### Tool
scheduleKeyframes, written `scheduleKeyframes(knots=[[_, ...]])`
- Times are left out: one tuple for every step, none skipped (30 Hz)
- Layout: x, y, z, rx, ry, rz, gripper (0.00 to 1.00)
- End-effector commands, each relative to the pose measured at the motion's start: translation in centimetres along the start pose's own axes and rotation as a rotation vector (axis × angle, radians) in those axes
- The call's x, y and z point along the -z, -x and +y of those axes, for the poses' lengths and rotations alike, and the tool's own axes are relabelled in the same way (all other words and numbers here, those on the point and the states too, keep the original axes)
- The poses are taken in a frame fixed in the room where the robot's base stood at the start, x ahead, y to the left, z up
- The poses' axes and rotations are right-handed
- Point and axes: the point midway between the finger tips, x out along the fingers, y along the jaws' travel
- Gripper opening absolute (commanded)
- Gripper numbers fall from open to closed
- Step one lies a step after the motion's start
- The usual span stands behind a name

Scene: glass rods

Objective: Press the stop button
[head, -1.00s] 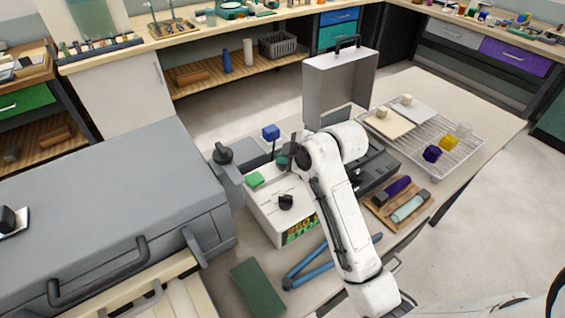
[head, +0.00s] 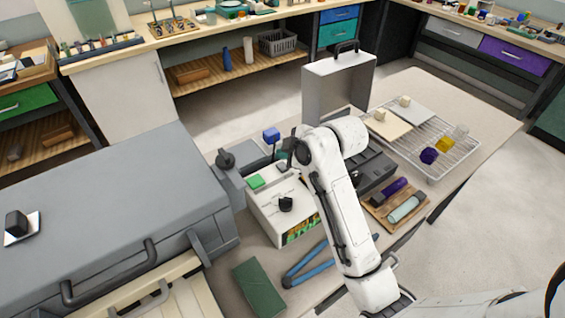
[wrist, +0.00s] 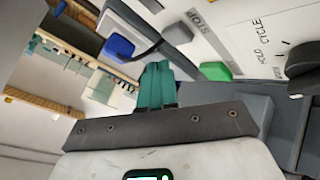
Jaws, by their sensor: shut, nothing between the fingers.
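A white control box (head: 270,208) stands on the bench, with a green button (head: 256,181) and a black knob (head: 286,204) on top. A grey button (head: 282,166) sits at its far edge. In the wrist view, the grey button (wrist: 178,33) is beside the printed word STOP, and the green button (wrist: 215,71) is nearer the black knob (wrist: 304,68). My gripper (wrist: 157,82) has its teal fingers closed together and empty, pointing toward the grey button. In the head view, my gripper (head: 284,154) is partly hidden by my arm, just beyond the grey button. I cannot tell whether they touch.
A blue block-like button (head: 271,134) stands on a grey device behind the box. A large grey case (head: 110,210) is at left. An upright metal case (head: 340,85), a wire rack (head: 460,160) and blue-handled pliers (head: 308,264) are around my arm.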

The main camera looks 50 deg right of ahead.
Motion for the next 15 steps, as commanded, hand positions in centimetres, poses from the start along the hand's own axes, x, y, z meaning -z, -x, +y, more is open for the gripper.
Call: scheduleKeyframes(knots=[[0.5,0.7,0.5,0.0,0.001,0.0,0.0],[0.7,0.9,0.7,0.0,0.001,0.0,0.0],[0.9,1.2,0.9,0.0,0.001,0.0,0.0],[1.0,1.4,1.0,0.0,0.001,0.0,0.0],[1.1,1.5,1.1,0.0,0.001,0.0,0.0],[1.3,1.8,1.3,0.0,0.0,0.0,0.0],[1.4,2.0,1.4,0.0,0.0,0.0,0.0],[1.6,2.2,1.6,0.0,0.0,0.0,0.0],[1.8,2.4,1.8,0.0,0.0,0.0,0.0],[1.9,2.6,1.9,0.0,0.0,0.0,0.0],[1.9,2.7,2.0,0.0,0.0,0.0,0.0],[2.0,2.8,2.0,0.0,0.0,0.0,0.0],[2.0,2.8,2.0,0.0,0.0,0.0,0.0],[2.0,2.8,2.0,0.0,0.0,0.0,0.0],[2.0,2.7,2.0,0.0,0.0,0.0,0.0]])
